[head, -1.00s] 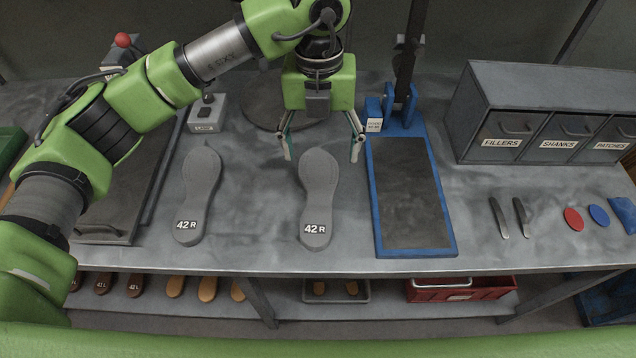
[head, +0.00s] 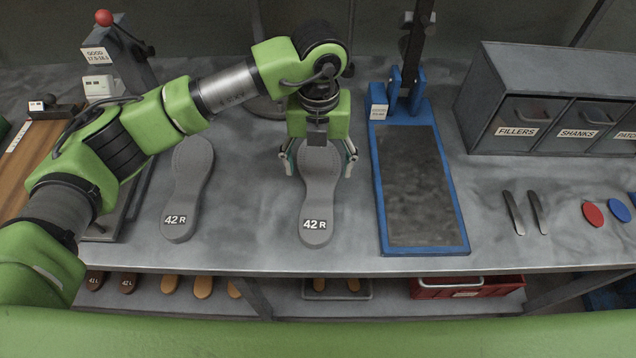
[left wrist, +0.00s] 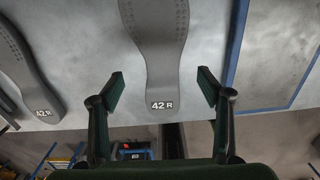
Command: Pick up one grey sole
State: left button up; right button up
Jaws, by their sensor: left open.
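Two grey soles marked 42 R lie flat on the grey bench. The right-hand grey sole (head: 317,195) is under my left gripper (head: 318,170), whose open fingers stand on either side of its toe part in the head view. The other grey sole (head: 186,190) lies to the left, clear of the gripper. In the left wrist view, my open left gripper (left wrist: 161,92) has the right-hand sole (left wrist: 160,55) between the lines of its fingers, and nothing is held. The left-hand sole (left wrist: 25,65) shows at the left edge. My right gripper is not in view.
A blue-framed plate (head: 418,190) with a post stands close right of the sole. A grey drawer unit (head: 560,105), two metal shanks (head: 526,212) and a red oval patch (head: 592,213) are farther right. A shelf below holds a red crate (head: 465,287).

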aim_at(320, 185)
pick_arm(q)
jog(key=shift+w+f, duration=0.1)
jog(key=shift+f, duration=0.6)
jog(key=shift+f+p, duration=0.35)
jog(key=shift+p, duration=0.05)
jog(key=f, duration=0.1)
jog(key=f+p, duration=0.1)
jog(key=f, duration=0.1)
jog(key=shift+d+f, duration=0.2)
jog(key=shift+f, duration=0.5)
jog(key=shift+c, duration=0.4)
jog(key=c, duration=1.3)
